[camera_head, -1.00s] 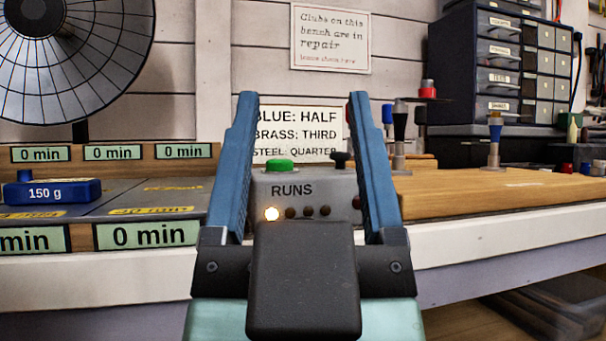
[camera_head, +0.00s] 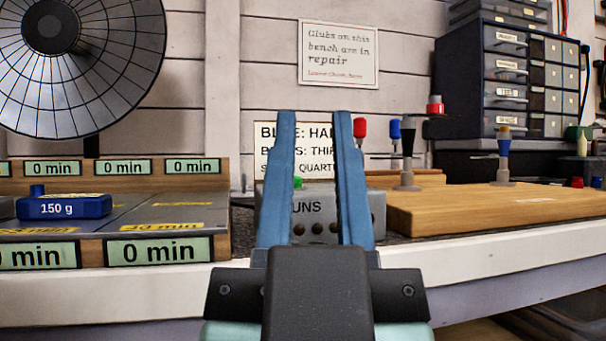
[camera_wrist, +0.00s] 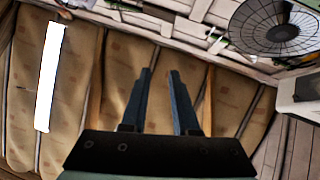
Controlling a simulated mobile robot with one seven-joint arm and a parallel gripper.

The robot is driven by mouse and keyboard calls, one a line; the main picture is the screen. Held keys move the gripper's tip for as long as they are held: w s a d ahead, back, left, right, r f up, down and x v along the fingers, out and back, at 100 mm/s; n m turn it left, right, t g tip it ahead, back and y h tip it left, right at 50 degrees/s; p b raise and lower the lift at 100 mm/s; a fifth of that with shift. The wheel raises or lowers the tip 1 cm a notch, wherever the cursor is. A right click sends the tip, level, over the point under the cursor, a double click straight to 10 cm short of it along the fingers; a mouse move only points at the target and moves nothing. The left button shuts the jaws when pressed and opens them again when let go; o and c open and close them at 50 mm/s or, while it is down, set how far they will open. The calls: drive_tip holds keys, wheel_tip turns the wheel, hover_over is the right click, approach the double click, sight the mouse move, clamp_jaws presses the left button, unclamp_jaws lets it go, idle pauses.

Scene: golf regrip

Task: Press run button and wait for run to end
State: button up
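The grey box labelled RUNS (camera_head: 320,207) stands on the bench behind my gripper. Its green button (camera_head: 298,182) is on top, mostly hidden by my left finger. Three small indicator lamps (camera_head: 317,228) show dark between the fingers; the leftmost part of the lamp row is hidden. My gripper (camera_head: 315,114) has two blue fingers pointing up in front of the box, apart with nothing between them. In the wrist view my gripper (camera_wrist: 160,72) also shows a narrow empty gap. I cannot see contact with the button.
A blue 150 g weight (camera_head: 64,207) sits on the grey plates at left, with several "0 min" displays (camera_head: 158,250). A large fan-like dish (camera_head: 80,80) stands behind. A wooden board (camera_head: 450,208) and drawer cabinet (camera_head: 505,80) are at right. The bench's white front edge (camera_head: 150,290) is near.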

clamp_jaws()
idle(1.3)
